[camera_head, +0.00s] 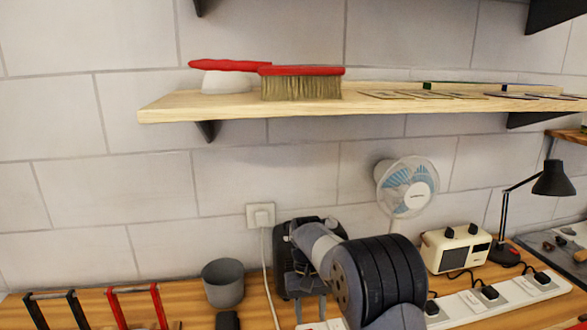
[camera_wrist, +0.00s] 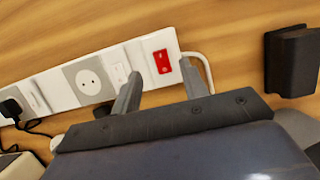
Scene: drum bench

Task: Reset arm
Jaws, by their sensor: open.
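My gripper (camera_wrist: 160,88) shows in the wrist view with its two grey fingers apart and nothing between them. It is over a white power strip (camera_wrist: 118,72), near the end with a red switch (camera_wrist: 161,61). I cannot tell whether the fingers touch the strip. In the head view my arm rises at the bottom centre and hides part of the bench; the fingertips are hard to make out there. The power strip runs to the right of my arm (camera_head: 470,305).
A wooden shelf (camera_head: 200,107) holds a red-backed brush (camera_head: 300,85). On the bench stand a grey cup (camera_head: 223,283), a white fan (camera_head: 406,187), a cream device (camera_head: 455,249), a black lamp (camera_head: 553,180) and a red-handled frame (camera_head: 135,291). A dark block (camera_wrist: 291,62) lies right of my gripper.

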